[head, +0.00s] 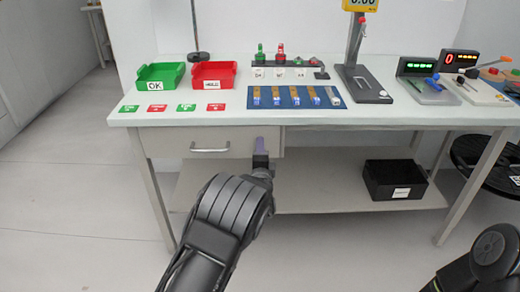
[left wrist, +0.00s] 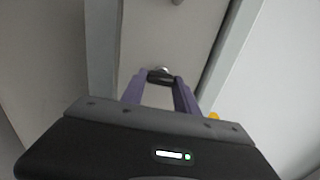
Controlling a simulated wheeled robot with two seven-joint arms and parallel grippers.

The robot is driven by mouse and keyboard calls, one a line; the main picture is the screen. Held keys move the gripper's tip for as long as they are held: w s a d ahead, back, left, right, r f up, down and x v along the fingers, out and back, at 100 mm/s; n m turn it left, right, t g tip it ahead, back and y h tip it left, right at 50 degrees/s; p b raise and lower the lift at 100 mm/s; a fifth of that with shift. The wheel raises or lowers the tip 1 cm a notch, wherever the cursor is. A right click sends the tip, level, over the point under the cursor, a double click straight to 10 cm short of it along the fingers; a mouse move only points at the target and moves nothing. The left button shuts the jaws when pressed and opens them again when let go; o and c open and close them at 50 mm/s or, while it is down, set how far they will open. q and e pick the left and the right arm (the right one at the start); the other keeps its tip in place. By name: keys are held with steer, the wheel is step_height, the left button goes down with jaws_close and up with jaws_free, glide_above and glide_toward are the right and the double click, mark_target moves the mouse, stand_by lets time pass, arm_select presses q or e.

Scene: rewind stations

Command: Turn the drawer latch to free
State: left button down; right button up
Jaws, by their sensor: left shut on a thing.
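The drawer (head: 200,142) under the table top is closed, with a metal bar handle (head: 210,150). My left gripper (head: 259,146) is at the right end of the drawer front, its purple fingers pointing at the front. In the left wrist view the gripper (left wrist: 160,82) has its fingertips closed around a small dark latch knob (left wrist: 160,75). The fingers hide much of the latch in the head view, and its turn angle cannot be told. My right arm shows at the lower right of the head view, but its gripper does not.
The table (head: 350,116) carries a green bin (head: 160,77), a red bin (head: 214,75), a blue mat (head: 272,97) with several parts, and a stand (head: 362,84). A black crate (head: 394,180) sits on the lower shelf (head: 320,190). The floor in front is clear.

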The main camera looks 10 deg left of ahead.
arm_select(q)
steer(key=c, duration=0.9)
jaws_free()
steer(key=p+v, duration=0.1)
steer(key=v, duration=0.6)
steer(key=shift+s+d, duration=0.1)
steer(key=shift+s, duration=0.3)
